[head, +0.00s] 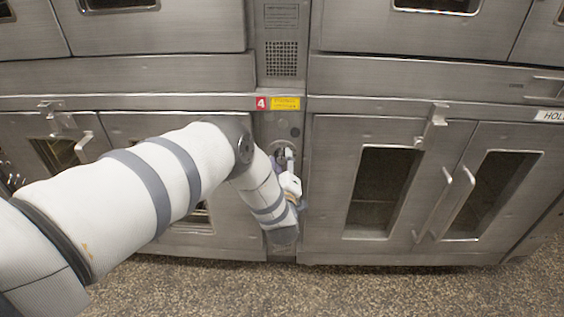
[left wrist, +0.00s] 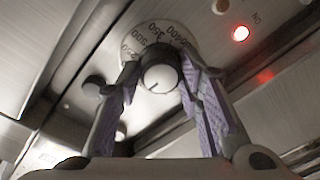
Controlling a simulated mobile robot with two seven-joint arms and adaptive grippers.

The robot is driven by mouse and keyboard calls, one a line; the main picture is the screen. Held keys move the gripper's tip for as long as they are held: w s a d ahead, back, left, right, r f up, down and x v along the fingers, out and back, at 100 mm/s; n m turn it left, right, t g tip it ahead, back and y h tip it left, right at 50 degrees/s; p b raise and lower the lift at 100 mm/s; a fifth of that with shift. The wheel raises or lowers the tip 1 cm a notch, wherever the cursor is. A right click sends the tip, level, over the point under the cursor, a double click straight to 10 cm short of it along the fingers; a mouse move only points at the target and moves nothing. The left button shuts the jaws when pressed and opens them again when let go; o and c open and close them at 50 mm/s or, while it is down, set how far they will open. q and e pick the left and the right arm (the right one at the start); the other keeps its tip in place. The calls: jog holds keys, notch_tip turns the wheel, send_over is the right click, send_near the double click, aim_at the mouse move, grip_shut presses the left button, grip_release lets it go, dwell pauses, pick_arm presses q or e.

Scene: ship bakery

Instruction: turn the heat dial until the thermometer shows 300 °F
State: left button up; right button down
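The heat dial (left wrist: 160,74) is a round pale knob with a dark pointer mark, set on a panel with a printed number scale around it. Numbers such as 300, 350 and 400 show on the scale (left wrist: 152,40). My left gripper (left wrist: 162,72) has one purple-padded finger on each side of the knob, and both fingertips appear to touch it. In the head view my left gripper (head: 286,158) is at the narrow panel between the oven doors and mostly covers the dial. I cannot pick out a readable thermometer. My right gripper is not in view.
A red lamp (left wrist: 241,34) glows beside the dial. A red number 4 label (head: 262,103) and a yellow label (head: 286,103) are above the dial in the head view. Oven doors with handles (head: 447,190) stand on both sides. The speckled floor (head: 400,285) in front is clear.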

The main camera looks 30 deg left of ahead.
pick_arm(q)
jog(key=c, duration=0.4)
jog(key=shift+c, duration=0.2)
jog(key=m, duration=0.4)
jog(key=shift+f+m, duration=0.1)
jog(key=shift+m, duration=0.3)
jog(key=m+b, duration=0.1)
jog(key=m, duration=0.4)
jog(key=shift+d+m+t, duration=0.1)
jog(key=shift+m+t, duration=0.2)
jog(key=shift+m, duration=0.1)
jog(key=m, duration=0.4)
jog(key=shift+f+m+h+b, duration=0.1)
jog(key=shift+m+h+b, duration=0.2)
jog(key=shift+b, duration=0.05)
jog(key=m, duration=0.5)
jog(key=shift+t+b, duration=0.3)
jog(key=shift+b, duration=0.1)
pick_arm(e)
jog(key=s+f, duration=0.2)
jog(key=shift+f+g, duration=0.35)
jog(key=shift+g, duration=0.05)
pick_arm(q)
jog(key=shift+m, duration=0.3)
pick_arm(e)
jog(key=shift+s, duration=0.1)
